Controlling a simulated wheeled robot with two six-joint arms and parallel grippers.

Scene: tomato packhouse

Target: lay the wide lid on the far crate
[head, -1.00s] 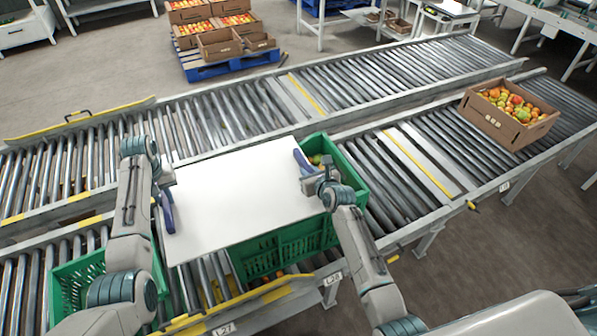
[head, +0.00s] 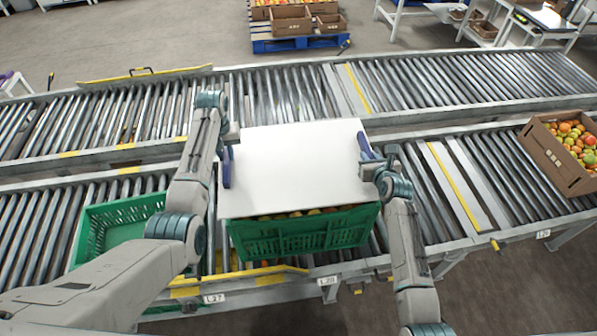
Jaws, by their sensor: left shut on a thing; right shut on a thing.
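The wide lid (head: 292,168) is a flat white panel, held roughly level between my two grippers. My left gripper (head: 227,167) is shut on its left edge. My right gripper (head: 366,148) is shut on its right edge. Beneath the lid is a green crate (head: 300,236) of tomatoes on the near conveyor. The lid hides most of its top. Tomatoes (head: 300,212) show in a strip between the lid's front edge and the crate's front rim. Whether the lid touches the crate cannot be told.
Another green crate (head: 118,208), seemingly empty, stands left on the near conveyor, partly behind my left arm. A cardboard box of tomatoes (head: 556,158) stands at right on that conveyor. The far roller conveyor (head: 440,85) is clear. A blue pallet (head: 300,43) with boxes lies beyond.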

